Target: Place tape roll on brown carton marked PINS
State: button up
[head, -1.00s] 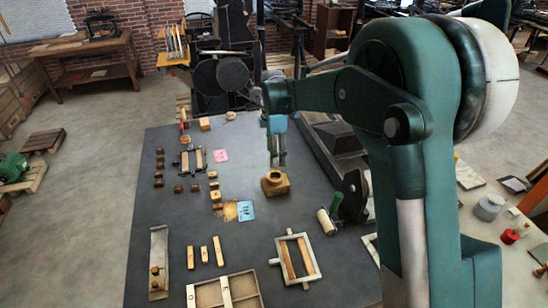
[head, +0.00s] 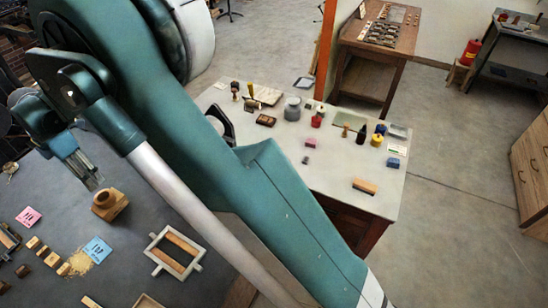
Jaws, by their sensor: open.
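A brown carton (head: 115,210) stands on the dark table at the left in the head view. A tan ring that looks like the tape roll (head: 104,198) rests on its top. Any lettering on the carton is too small to read. My gripper (head: 94,183) points down, open and empty, just above and behind the ring. It looks apart from the ring, though the gap is hard to judge.
On the dark table (head: 125,285) are a wooden-barred frame (head: 178,252), pink (head: 29,217) and blue (head: 97,249) cards, and small wooden blocks. A pale table (head: 330,178) at the right holds a grey can (head: 292,109), a red-topped jar and other small items. My arm hides the middle.

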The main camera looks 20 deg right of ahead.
jog(key=s+d+r+m+t, duration=0.15)
jog(key=d+r+m, duration=0.35)
jog(key=d, duration=0.7)
jog(key=s+d+r+m+t+y, duration=0.1)
jog(key=s+d+r+m, duration=0.15)
jog(key=d+r, duration=0.7)
jog(key=s+d+r+m+t, duration=0.1)
jog(key=d+r+m, duration=0.35)
jog(key=d, duration=0.95)
jog(key=s+d+f+m+t, duration=0.2)
jog(key=s+d+m, duration=0.5)
jog(key=s+d, duration=0.5)
jog(key=s+d+f+m+t+h, duration=0.1)
jog(key=s+d+f+m, duration=0.1)
jog(key=s+d+m, duration=0.5)
jog(key=s+d, duration=0.5)
jog(key=d, duration=0.4)
jog(key=shift+f+m+t, duration=0.25)
jog(key=shift+m+t, duration=0.1)
jog(key=shift+m, duration=0.05)
jog(key=shift+f, duration=0.1)
